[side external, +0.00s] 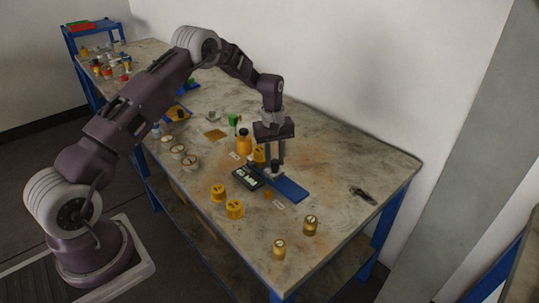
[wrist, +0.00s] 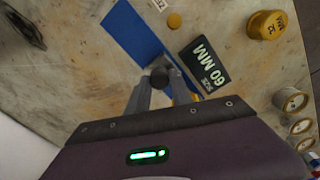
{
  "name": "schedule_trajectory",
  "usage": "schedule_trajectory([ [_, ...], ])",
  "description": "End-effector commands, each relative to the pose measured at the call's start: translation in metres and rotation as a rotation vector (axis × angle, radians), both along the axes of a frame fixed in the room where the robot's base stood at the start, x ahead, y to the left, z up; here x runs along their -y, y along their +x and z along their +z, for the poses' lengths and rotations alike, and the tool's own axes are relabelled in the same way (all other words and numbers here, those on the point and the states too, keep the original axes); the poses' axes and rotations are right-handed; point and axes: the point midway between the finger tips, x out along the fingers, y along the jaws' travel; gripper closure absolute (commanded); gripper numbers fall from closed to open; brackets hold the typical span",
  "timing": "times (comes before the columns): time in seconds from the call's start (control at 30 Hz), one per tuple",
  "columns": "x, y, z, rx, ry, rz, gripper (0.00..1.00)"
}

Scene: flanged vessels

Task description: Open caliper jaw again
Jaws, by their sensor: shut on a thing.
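The caliper has a flat blue bar (side external: 288,189) on the bench and a dark display (side external: 246,179) at its left end. In the wrist view the display (wrist: 204,66) reads "SIZE 60 MM", and the blue bar (wrist: 138,34) runs to the upper left of my fingers. My gripper (side external: 275,164) points down over the caliper. Its fingers are shut on a dark round knob (wrist: 160,75), which also shows between the fingertips in the side view. The fingers and my wrist hide part of the caliper around the knob.
Yellow vessels stand close behind the caliper (side external: 244,144) and in front of it (side external: 235,209). Two more (side external: 310,225) are near the front edge. A dark tool (side external: 363,195) lies to the right. Round gauges (side external: 178,150) lie left. The bench between caliper and dark tool is clear.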

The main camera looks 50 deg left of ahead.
Motion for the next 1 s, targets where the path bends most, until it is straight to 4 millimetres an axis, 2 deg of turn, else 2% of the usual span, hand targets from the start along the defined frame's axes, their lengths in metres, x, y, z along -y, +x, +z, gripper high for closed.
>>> schedule_trajectory([
  [0.07, 0.010, 0.000, 0.001, 0.001, 0.000, -0.003, 1.00],
  [0.3, 0.010, 0.000, 0.001, 0.001, 0.000, 0.001, 1.00],
  [0.33, 0.010, 0.000, 0.001, 0.001, 0.000, 0.001, 0.70],
  [0.43, 0.010, 0.000, 0.001, 0.001, 0.000, 0.001, 0.52],
  [0.77, 0.010, 0.000, 0.004, 0.003, 0.001, 0.000, 0.52],
  [1.0, 0.009, -0.001, 0.052, 0.005, 0.001, 0.001, 0.52],
])
